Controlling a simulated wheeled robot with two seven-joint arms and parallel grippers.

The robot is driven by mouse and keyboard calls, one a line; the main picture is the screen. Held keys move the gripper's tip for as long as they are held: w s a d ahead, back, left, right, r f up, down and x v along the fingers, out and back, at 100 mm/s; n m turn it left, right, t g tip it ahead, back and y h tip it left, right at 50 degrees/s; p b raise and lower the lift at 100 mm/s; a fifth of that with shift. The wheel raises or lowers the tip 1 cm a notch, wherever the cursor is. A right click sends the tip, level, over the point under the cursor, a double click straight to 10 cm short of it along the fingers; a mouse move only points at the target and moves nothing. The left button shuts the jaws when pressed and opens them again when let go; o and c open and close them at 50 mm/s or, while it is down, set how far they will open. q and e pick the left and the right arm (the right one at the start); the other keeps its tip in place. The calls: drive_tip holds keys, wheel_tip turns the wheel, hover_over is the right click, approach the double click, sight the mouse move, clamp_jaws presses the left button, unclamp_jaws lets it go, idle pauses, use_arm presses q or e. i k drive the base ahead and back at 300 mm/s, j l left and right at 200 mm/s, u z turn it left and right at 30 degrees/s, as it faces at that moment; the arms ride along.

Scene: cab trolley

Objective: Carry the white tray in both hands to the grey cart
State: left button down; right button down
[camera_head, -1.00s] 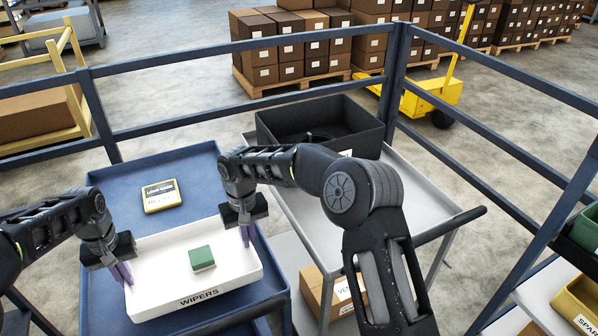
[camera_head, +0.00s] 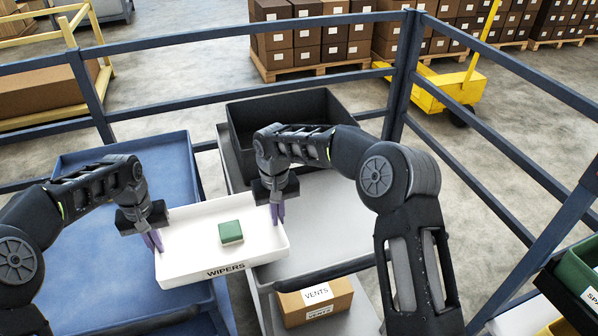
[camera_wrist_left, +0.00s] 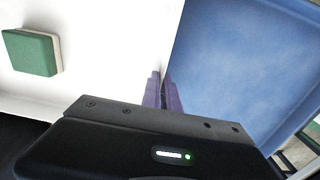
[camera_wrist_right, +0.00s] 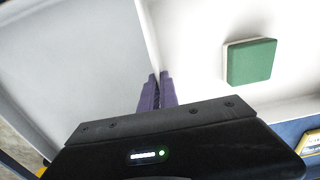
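The white tray (camera_head: 205,268), labelled WIPERS, hangs level between my two grippers, partly over the blue cart (camera_head: 178,166) and partly over the grey cart (camera_head: 335,215). A green and white block (camera_head: 231,231) lies in it. My left gripper (camera_head: 154,240) is shut on the tray's left wall; its purple fingers pinch the rim in the left wrist view (camera_wrist_left: 163,92). My right gripper (camera_head: 277,214) is shut on the right wall, also seen in the right wrist view (camera_wrist_right: 157,92). The black and yellow box is hidden in the head view.
A black bin (camera_head: 285,110) stands at the back of the grey cart. A VENTS carton (camera_head: 315,302) is on its lower shelf. Blue railings (camera_head: 400,80) enclose the carts. The grey top in front of the bin looks clear.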

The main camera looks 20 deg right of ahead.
sight(329, 223)
drive_tip(key=l, duration=1.55)
